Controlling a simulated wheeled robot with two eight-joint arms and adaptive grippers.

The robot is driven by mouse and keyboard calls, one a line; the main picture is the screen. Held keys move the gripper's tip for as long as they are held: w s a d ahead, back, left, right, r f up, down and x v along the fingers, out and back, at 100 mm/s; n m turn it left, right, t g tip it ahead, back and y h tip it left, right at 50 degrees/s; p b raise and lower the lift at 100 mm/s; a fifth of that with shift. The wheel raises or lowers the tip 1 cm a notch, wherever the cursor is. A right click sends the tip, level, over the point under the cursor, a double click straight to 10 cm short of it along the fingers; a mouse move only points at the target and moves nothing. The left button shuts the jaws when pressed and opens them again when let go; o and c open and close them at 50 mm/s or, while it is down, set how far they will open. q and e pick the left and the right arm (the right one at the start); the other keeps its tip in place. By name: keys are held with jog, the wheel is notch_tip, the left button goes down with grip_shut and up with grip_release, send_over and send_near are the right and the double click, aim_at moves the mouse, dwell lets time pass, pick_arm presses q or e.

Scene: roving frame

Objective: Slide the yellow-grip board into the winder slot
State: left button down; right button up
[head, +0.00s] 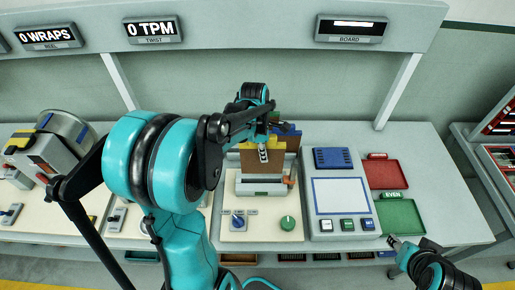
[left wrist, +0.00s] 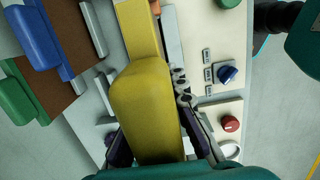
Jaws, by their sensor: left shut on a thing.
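My left gripper (head: 263,152) reaches over the bench and is shut on the yellow grip of a board. In the left wrist view the yellow grip (left wrist: 146,95) fills the middle, between the fingers (left wrist: 158,148). In the head view only a little yellow (head: 247,145) shows beside the fingers, near a brown panel (head: 252,163). The winder (head: 262,188), a light grey frame with an orange lever (head: 288,181), is just in front of and below the gripper. I cannot tell whether the board is in its slot. My right gripper (head: 393,241) is at the lower right, apart from these; its opening is unclear.
Boards with a blue grip (left wrist: 42,38) and a green grip (left wrist: 22,98) lie close beside the held one. Blue (head: 238,220) and green (head: 288,223) knobs sit before the winder. Right are a screen panel (head: 342,195), a red tray (head: 383,174) and a green tray (head: 402,217).

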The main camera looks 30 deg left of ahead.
pick_arm(q)
jog(key=shift+s, duration=0.15)
jog(key=b, duration=0.4)
send_over(263, 172)
jog(key=shift+w+a+f, duration=0.1)
jog(key=shift+w+f, duration=0.05)
jog(key=shift+f, duration=1.05)
jog(key=shift+w+a+f, duration=0.1)
jog(key=shift+w+f, duration=0.05)
jog(key=shift+f, duration=1.05)
jog(key=shift+f+b, duration=1.35)
jog(key=shift+f, duration=0.25)
jog(key=shift+f+b, duration=0.5)
jog(key=shift+f, duration=0.1)
